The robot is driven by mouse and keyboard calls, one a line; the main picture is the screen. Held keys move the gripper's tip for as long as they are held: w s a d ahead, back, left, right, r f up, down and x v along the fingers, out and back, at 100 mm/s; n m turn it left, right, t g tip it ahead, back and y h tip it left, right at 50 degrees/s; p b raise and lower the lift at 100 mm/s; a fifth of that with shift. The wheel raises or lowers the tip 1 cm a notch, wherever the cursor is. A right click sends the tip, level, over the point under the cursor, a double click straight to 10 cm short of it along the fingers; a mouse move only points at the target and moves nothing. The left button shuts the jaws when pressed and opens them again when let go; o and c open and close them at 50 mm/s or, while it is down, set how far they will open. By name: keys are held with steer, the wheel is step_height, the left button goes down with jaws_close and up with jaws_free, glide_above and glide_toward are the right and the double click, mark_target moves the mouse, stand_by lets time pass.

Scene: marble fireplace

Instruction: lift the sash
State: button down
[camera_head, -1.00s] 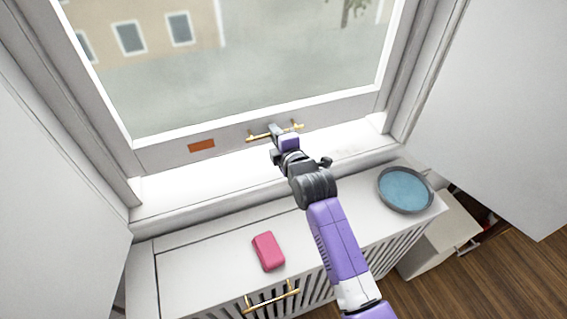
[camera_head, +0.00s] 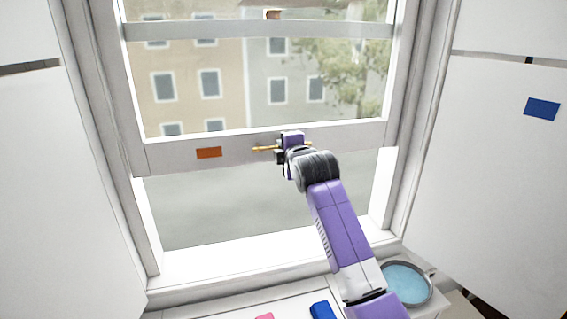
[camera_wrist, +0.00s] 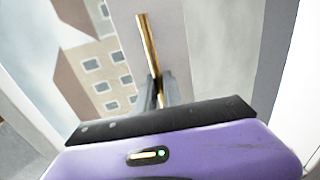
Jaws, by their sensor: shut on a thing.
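The window sash (camera_head: 230,147) is a white frame with an orange sticker (camera_head: 208,153) on its bottom rail. The rail stands well above the sill (camera_head: 215,262), with an open gap below it. A brass bar handle (camera_head: 264,148) is fixed on the rail. My gripper (camera_head: 284,150) is shut on this handle, and my wrist hides the handle's right part in the head view. In the wrist view the handle (camera_wrist: 148,45) runs down between my fingers (camera_wrist: 158,92).
Below the sill a white cabinet top bears a blue round dish (camera_head: 407,284), a blue block (camera_head: 322,311) and a pink block (camera_head: 264,317). White panels flank the window; the right one has a blue square (camera_head: 542,108).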

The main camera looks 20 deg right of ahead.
steer(key=shift+r+p, duration=0.3)
steer(key=shift+r, duration=0.95)
steer(key=c, duration=1.5)
jaws_free()
steer(key=shift+f, duration=0.15)
steer(key=shift+s, duration=0.55)
steer(key=s+r+b, duration=0.1)
steer(key=s+b, duration=0.1)
steer(key=s, duration=0.4)
steer(key=shift+s+r, duration=0.25)
